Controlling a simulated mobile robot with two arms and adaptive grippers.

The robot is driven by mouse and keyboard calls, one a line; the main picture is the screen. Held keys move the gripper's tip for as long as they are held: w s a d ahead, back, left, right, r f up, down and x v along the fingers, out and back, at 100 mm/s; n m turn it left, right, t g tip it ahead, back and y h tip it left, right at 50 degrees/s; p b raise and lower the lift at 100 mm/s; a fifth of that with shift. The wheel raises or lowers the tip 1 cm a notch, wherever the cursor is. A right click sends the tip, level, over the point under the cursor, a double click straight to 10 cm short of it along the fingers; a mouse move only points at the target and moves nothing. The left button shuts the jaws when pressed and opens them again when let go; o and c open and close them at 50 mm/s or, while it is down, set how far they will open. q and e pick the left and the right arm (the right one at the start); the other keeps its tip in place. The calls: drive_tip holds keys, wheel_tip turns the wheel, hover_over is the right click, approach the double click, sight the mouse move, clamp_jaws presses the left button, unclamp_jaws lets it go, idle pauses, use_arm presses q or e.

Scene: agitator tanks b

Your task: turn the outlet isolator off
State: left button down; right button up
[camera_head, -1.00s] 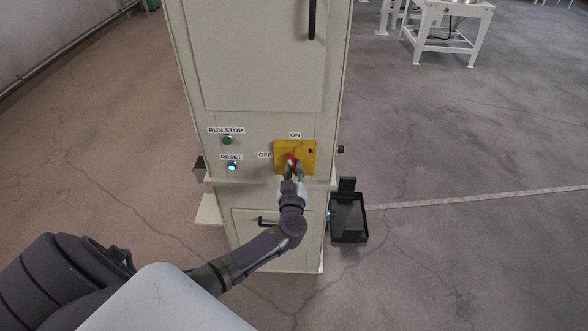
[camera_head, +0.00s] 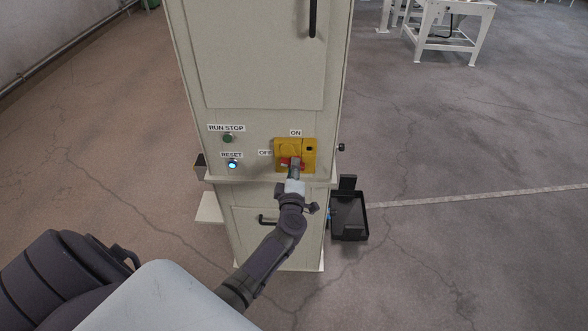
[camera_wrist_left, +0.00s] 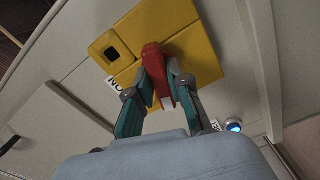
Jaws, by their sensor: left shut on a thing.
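The outlet isolator (camera_head: 309,147) is a yellow box on the cabinet front with a red handle (camera_head: 284,162). The ON label (camera_head: 295,132) is above it and the OFF label (camera_head: 264,153) is to its left. In the head view the red shows as a sideways band, partly hidden by my gripper. My left gripper (camera_head: 294,168) is at the lower part of the box. In the left wrist view, the fingers of my left gripper (camera_wrist_left: 160,85) are shut on the red handle (camera_wrist_left: 153,58), one on each side, against the yellow box (camera_wrist_left: 203,60). My right gripper is not in view.
A green RUN STOP button (camera_head: 228,138) and a lit RESET button (camera_head: 232,163) are left of the isolator. A ledge crosses the cabinet (camera_head: 250,80) below it. A black tray (camera_head: 350,217) is at the right. Open floor surrounds the cabinet.

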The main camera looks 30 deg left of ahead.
use_arm(q)
drive_tip(key=shift+f+n+b, duration=0.1)
drive_tip(key=shift+n+b, duration=0.3)
drive_tip(key=shift+n, duration=1.2)
drive_tip(key=c, duration=1.1)
unclamp_jaws()
drive_tip(key=shift+s, duration=0.1)
drive_tip(key=v, duration=1.2)
